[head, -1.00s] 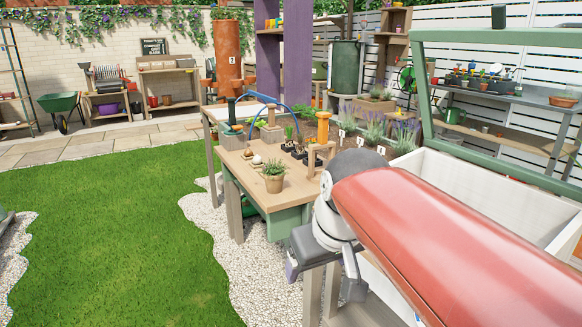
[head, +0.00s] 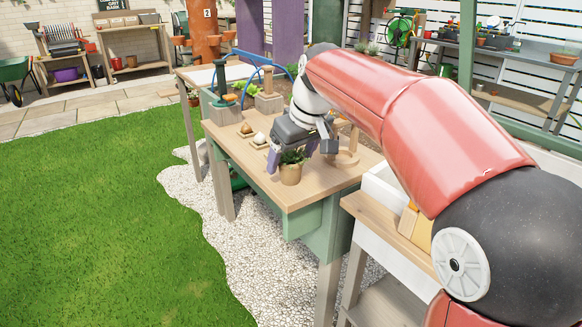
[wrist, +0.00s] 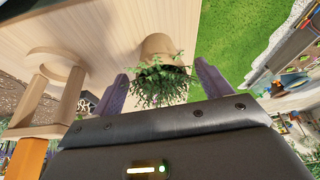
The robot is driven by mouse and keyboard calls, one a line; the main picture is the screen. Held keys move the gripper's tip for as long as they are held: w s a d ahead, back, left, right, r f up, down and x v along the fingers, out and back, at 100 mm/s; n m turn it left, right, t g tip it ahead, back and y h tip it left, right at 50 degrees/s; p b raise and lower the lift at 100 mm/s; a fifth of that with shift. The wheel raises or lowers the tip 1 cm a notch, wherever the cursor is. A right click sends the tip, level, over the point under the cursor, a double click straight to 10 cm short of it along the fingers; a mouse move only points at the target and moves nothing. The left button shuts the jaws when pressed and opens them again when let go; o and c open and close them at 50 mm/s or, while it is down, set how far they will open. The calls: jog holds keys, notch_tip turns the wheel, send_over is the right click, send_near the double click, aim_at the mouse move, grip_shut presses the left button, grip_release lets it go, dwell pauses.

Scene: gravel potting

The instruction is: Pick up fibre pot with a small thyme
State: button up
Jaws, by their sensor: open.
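The fibre pot (head: 291,174) with a small green thyme (head: 294,157) stands upright near the front corner of the wooden table (head: 318,186). In the wrist view the tan pot (wrist: 158,45) and its bushy thyme (wrist: 158,84) lie ahead, between the line of the two fingers. My gripper (head: 292,158) is right at the plant from behind. In the wrist view my gripper (wrist: 163,80) is open, with one purple-grey finger on each side of the leaves. I cannot tell whether the fingers touch the plant.
A wooden stand with a ring (head: 346,157) is close to the right of my gripper; it also shows at left in the wrist view (wrist: 60,85). Small items on square bases (head: 260,139) sit to the left. The pot's front side has free table.

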jog(key=shift+x, duration=1.5)
jog(key=shift+s, duration=0.15)
jog(key=c, duration=1.1)
jog(key=shift+r, duration=0.15)
